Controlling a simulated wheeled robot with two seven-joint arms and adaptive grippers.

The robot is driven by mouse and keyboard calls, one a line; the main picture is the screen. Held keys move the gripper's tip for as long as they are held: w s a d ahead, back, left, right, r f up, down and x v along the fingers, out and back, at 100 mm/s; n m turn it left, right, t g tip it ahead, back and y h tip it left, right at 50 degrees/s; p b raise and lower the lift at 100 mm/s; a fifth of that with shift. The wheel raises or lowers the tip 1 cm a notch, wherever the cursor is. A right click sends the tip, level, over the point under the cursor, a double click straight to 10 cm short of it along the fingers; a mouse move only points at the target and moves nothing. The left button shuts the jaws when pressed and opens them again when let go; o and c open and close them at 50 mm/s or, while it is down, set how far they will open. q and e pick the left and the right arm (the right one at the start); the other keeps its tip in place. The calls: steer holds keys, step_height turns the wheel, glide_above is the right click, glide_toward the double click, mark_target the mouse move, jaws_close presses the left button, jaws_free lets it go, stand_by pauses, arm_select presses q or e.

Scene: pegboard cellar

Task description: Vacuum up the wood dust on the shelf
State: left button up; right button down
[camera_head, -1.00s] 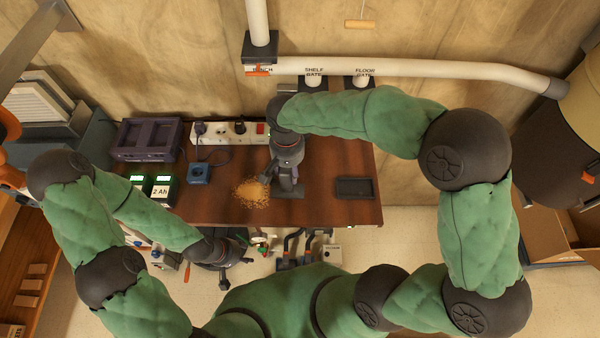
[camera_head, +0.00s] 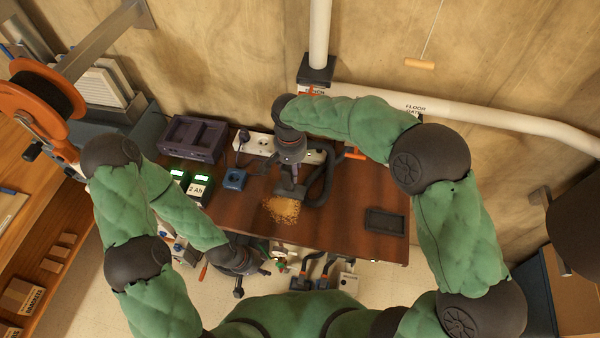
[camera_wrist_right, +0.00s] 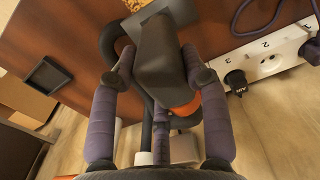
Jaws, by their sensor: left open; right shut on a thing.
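The wood dust (camera_head: 282,211) is a tan heap near the front edge of the dark brown shelf (camera_head: 345,236). My right gripper (camera_head: 290,165) is shut on a dark grey vacuum nozzle (camera_wrist_right: 163,58), with purple fingers on both sides. The nozzle's foot (camera_head: 289,190) is at the back edge of the dust; I cannot tell whether it touches the shelf. A black hose (camera_head: 329,180) curves away right of it. My left gripper (camera_head: 243,270) is open and empty, below the shelf's front edge.
A purple box (camera_head: 190,140), two lit chargers (camera_head: 198,189), a blue socket block (camera_head: 234,179) and a white power strip (camera_head: 258,145) stand left and behind. A black tray (camera_head: 385,222) lies at the right. White pipes (camera_head: 470,113) run along the wall.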

steer(key=shift+w+a, duration=0.25)
steer(key=shift+f, duration=0.15)
steer(key=shift+f+b, duration=0.55)
steer(key=shift+f, duration=0.1)
steer(key=shift+s+f+b, duration=0.2)
steer(key=shift+f+b, duration=0.05)
steer(key=shift+f, duration=0.35)
steer(key=shift+s+f+b, duration=0.15)
steer(key=shift+f+b, duration=0.05)
steer(key=shift+f, duration=0.35)
steer(key=shift+w+d, duration=0.15)
steer(key=shift+w, duration=0.1)
steer(key=shift+r, duration=0.25)
